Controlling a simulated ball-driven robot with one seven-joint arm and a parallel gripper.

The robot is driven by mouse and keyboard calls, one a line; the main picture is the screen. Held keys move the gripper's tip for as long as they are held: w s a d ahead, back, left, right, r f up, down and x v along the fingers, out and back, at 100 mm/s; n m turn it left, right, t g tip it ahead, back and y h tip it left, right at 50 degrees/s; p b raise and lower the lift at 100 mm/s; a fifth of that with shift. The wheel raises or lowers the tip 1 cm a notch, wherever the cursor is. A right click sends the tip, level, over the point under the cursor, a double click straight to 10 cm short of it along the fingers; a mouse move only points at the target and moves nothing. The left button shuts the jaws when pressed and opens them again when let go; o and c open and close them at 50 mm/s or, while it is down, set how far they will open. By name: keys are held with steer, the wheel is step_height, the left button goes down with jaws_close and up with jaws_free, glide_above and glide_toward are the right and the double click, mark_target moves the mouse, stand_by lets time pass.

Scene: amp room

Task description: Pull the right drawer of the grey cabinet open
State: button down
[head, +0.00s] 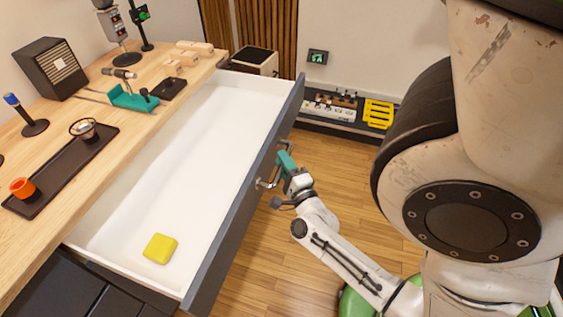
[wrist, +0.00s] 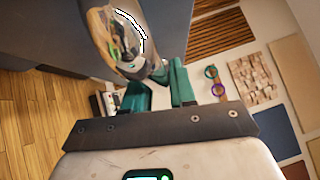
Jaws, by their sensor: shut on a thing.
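The drawer (head: 190,165) of the grey cabinet (head: 50,288) stands far out, its white inside open to view. A yellow block (head: 160,248) lies in its near end. The dark grey drawer front (head: 240,192) carries a metal handle (head: 268,183). My gripper (head: 286,164) is at the outer side of that front, its teal fingers shut on the handle. In the wrist view the shiny curved handle (wrist: 130,42) rises above the teal fingers of my gripper (wrist: 160,88). The exact contact is partly hidden.
The wooden top (head: 140,125) holds a black tray (head: 65,172), a dark speaker box (head: 50,68), a teal holder (head: 133,97) and wooden blocks. A low shelf with a yellow rack (head: 379,113) stands by the back wall. Wooden floor (head: 335,165) is clear beyond the drawer.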

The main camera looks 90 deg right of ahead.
steer(key=c, duration=1)
jaws_free()
steer(key=shift+c, duration=0.2)
steer(key=b+v, duration=0.2)
steer(key=v, duration=0.8)
steer(key=shift+s+a, duration=0.15)
steer(key=shift+a, duration=0.2)
steer(key=shift+f, duration=0.15)
